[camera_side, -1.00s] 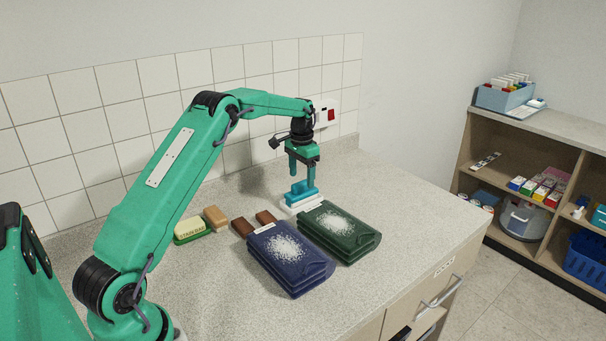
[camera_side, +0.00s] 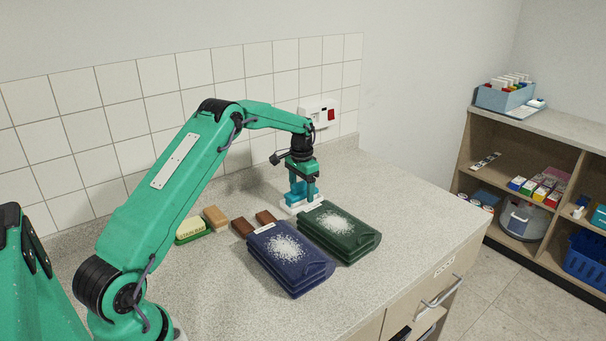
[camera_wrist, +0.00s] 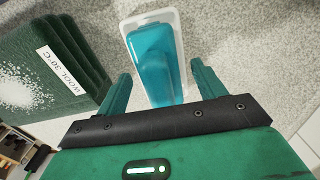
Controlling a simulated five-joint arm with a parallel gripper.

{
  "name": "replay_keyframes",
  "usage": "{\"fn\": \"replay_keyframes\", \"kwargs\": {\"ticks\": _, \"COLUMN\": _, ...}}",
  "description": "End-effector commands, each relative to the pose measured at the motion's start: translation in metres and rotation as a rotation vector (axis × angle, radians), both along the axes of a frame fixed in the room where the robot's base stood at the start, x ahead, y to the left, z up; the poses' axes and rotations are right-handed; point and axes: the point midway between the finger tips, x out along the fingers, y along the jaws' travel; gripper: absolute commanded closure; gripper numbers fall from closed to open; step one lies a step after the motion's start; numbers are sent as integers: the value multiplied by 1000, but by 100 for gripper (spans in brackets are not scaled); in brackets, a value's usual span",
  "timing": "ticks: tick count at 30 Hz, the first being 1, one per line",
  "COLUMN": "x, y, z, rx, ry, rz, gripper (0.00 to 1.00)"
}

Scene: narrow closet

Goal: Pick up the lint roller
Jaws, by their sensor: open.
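The lint roller (camera_wrist: 153,55) shows as a smooth teal-blue piece lying in a white tray (camera_wrist: 179,30). In the side view, the blue piece (camera_side: 292,197) is partly hidden by my gripper (camera_side: 302,193), beside the far end of the green stack. In the wrist view, my gripper (camera_wrist: 160,72) is open, with one finger on each side of the blue piece. Gaps show between it and both fingers. Its near end is hidden behind the gripper body.
A dark green folded stack (camera_side: 345,240) labelled wool lies close beside the gripper. A navy stack (camera_side: 300,275), brown blocks (camera_side: 242,228) and a stain bar (camera_side: 190,230) lie left on the counter. A tiled wall stands behind. The counter to the right is clear.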

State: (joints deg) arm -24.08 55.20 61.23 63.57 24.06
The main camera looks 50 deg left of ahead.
Motion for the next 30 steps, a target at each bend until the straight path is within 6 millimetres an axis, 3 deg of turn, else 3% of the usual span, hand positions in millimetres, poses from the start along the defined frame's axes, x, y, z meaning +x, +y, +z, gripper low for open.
{"fn": "replay_keyframes", "kwargs": {"ticks": 3, "x": 0, "y": 0, "z": 0, "rx": 0, "ry": 0, "rz": 0, "gripper": 31}}
{"fn": "replay_keyframes", "kwargs": {"ticks": 11, "x": 0, "y": 0, "z": 0, "rx": 0, "ry": 0, "rz": 0, "gripper": 81}}
{"fn": "replay_keyframes", "kwargs": {"ticks": 22, "x": 0, "y": 0, "z": 3, "rx": 1, "ry": -2, "rz": 0, "gripper": 82}}
{"fn": "replay_keyframes", "kwargs": {"ticks": 30, "x": 1, "y": 0, "z": 25, "rx": 1, "ry": -3, "rz": 0, "gripper": 82}}
